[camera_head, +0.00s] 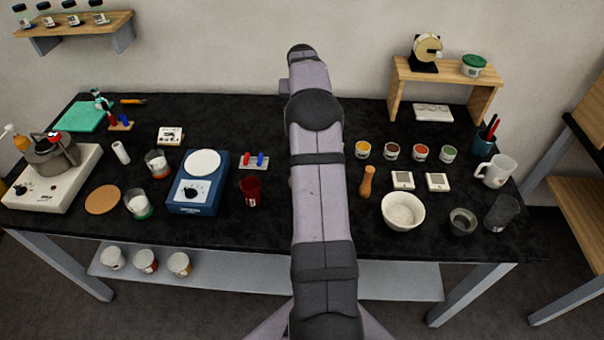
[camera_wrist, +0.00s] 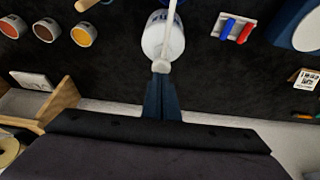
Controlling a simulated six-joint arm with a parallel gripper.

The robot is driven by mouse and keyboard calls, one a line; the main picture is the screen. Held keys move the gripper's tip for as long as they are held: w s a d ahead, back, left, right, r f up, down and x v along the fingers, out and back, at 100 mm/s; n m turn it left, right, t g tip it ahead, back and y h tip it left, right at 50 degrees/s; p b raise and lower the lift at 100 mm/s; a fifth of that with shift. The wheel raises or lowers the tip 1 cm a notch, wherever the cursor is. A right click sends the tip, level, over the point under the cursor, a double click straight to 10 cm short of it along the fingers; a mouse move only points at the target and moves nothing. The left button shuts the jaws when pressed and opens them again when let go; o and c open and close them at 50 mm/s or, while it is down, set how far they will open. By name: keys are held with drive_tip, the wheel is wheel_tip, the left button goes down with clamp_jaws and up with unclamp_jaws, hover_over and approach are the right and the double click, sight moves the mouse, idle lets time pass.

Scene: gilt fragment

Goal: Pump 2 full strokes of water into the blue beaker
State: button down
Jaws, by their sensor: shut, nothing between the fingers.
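A white pump bottle (camera_wrist: 163,42) with blue print stands on the dark bench in the wrist view. Its pale pump head (camera_wrist: 161,66) and long spout (camera_wrist: 172,12) face my camera, the spout running to the top edge. My gripper (camera_wrist: 162,82) is shut and empty, its dark blue fingertips at or just over the pump head; I cannot tell whether they touch. In the head view my arm hides the bottle and my gripper. I cannot make out a clearly blue beaker in either view; a red beaker (camera_head: 250,191) stands left of my arm.
A blue scale (camera_head: 198,183) and a rack with red and blue pieces (camera_head: 254,161) are left of my arm. Several small jars (camera_head: 421,152), a pestle (camera_head: 367,182) and a white bowl (camera_head: 402,211) are right. A wooden riser (camera_head: 398,75) stands at the back right.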

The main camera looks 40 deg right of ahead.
drive_tip(key=shift+f, duration=0.2)
drive_tip(key=shift+s+f+b, duration=0.15)
drive_tip(key=shift+f+b, duration=0.5)
drive_tip(key=shift+f, duration=0.4)
drive_tip(key=shift+a, duration=0.1)
drive_tip(key=shift+r+p, duration=0.95)
drive_tip(key=shift+r, duration=0.35)
drive_tip(key=shift+r, duration=0.2)
wheel_tip(320, 180, up, 6)
drive_tip(key=p, duration=0.5)
drive_tip(key=shift+f, duration=0.2)
